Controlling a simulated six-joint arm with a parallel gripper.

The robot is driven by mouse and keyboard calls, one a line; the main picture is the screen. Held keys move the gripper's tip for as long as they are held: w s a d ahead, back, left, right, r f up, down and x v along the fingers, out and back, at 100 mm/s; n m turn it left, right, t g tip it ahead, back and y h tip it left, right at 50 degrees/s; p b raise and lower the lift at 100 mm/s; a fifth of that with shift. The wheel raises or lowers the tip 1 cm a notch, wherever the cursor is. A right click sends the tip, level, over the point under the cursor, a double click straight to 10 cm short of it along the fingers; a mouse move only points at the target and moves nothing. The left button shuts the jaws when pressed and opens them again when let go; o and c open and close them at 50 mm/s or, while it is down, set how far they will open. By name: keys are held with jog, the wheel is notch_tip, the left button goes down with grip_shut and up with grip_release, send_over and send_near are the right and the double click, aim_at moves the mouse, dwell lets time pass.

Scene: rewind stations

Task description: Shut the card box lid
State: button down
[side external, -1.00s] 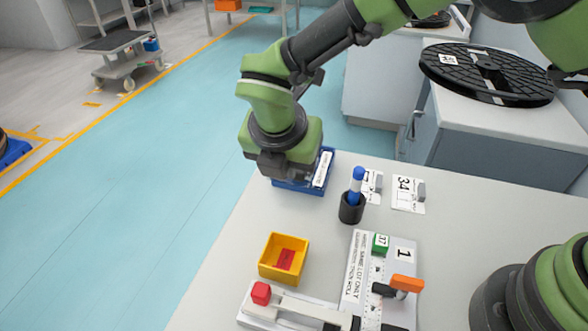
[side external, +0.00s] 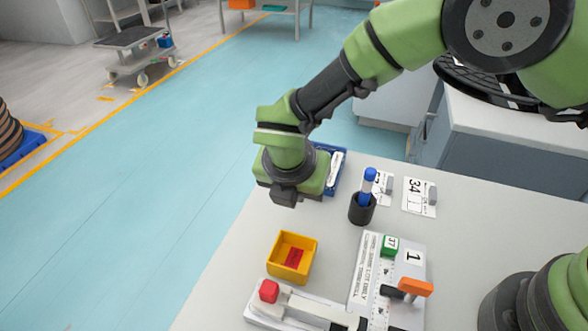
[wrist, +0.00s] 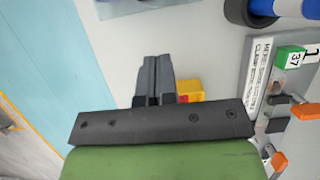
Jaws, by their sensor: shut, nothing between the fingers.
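A blue box (side external: 337,172) with a white strip or card stack (side external: 335,174) stands at the table's far left, partly hidden behind my gripper. No raised lid can be made out on it. My gripper (side external: 284,198) is over the table's left edge, between the blue box and a yellow bin (side external: 293,258). In the wrist view my gripper (wrist: 154,60) has its fingers together and empty, with bare table beyond the tips.
A black cup (side external: 361,211) holds a blue marker (side external: 369,185). Number cards (side external: 419,197) lie behind it. A white fixture (side external: 383,280) with a green block (side external: 390,246) and an orange-handled lever (side external: 415,287) stands in front. A red button (side external: 269,291) is at the front left.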

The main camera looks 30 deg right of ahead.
jog(key=shift+w+d+f, duration=0.2)
jog(key=shift+w+d, duration=0.55)
jog(key=shift+w, duration=0.05)
jog(key=shift+w+d+f, duration=0.2)
jog(key=shift+w+d, duration=0.55)
jog(key=shift+w+d, duration=0.95)
jog(key=shift+d, duration=0.05)
